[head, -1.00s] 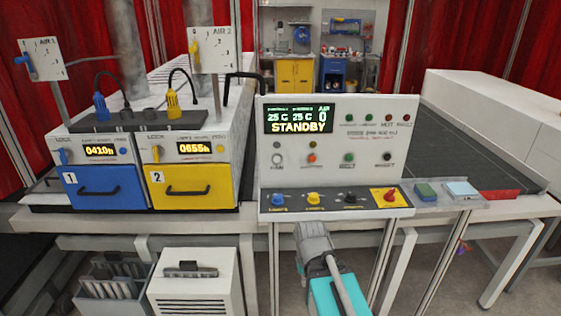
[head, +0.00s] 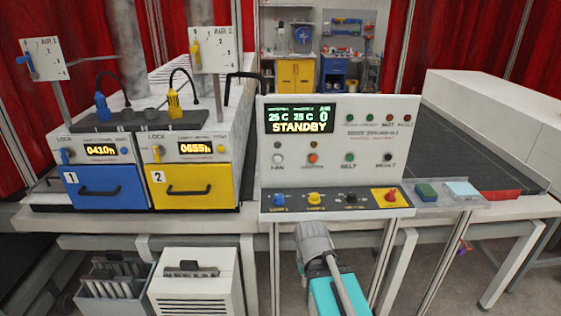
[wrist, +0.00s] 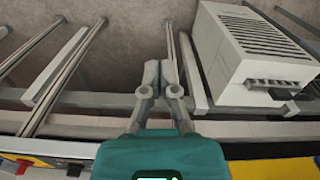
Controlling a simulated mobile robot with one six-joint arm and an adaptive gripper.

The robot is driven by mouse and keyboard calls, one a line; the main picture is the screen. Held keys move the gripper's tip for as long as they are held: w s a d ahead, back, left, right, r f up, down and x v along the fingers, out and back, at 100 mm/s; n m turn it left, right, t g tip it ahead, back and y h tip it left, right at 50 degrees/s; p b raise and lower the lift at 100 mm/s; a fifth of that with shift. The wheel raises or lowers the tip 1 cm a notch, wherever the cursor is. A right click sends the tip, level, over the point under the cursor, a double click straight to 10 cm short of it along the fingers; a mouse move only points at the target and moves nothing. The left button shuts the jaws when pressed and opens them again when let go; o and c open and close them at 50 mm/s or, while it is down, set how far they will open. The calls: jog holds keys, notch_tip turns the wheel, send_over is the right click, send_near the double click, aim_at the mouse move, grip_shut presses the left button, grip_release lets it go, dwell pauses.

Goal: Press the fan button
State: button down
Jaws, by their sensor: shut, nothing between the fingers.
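The fan button is a pale round button (head: 277,158) with a label that reads like FAN below it. It sits at the left of the button row on the white control panel (head: 330,175), under the display (head: 298,119) that reads STANDBY. In the wrist view my gripper (wrist: 160,68) is shut and empty, its two fingers close together. In the head view my arm's grey wrist is low in front of the panel's lower edge, and the fingertips are hidden. The gripper is apart from the fan button, which is not visible in the wrist view.
Beside the fan button are an orange-red button (head: 313,158), a green button (head: 349,157) and a black one (head: 387,157). Below is a strip with several knobs, including a red one on yellow (head: 389,195). A white vented box (head: 195,285) stands under the table, left of my arm.

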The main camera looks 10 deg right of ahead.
aim_at(275, 161)
jog(key=w+r+n+t+y+p, duration=0.1)
jog(key=w+r+t+y, duration=0.1)
jog(key=w, duration=1)
jog(key=w+a+r+n+t+y+p, duration=0.1)
jog(key=w+r+t, duration=0.4)
jog(key=w, duration=0.6)
jog(key=w+a+r+n+t+y+p, duration=0.1)
jog(key=w+r+t+y+p, duration=0.1)
jog(key=w+r, duration=0.5)
jog(key=w+t+y, duration=0.1)
jog(key=w, duration=0.4)
jog(key=shift+w+a+t, duration=0.2)
jog(key=shift+w+t, duration=0.1)
jog(key=shift+t, duration=0.1)
jog(key=shift+w, duration=0.15)
jog(key=shift+w+d, duration=0.15)
jog(key=shift+w, duration=1.25)
jog(key=shift+w+d, duration=0.2)
jog(key=shift+w, duration=1.2)
jog(key=shift+w+d, duration=0.15)
jog(key=shift+w, duration=1.25)
jog(key=shift+w+d, duration=0.1)
jog(key=shift+w, duration=0.75)
jog(key=shift+s, duration=0.85)
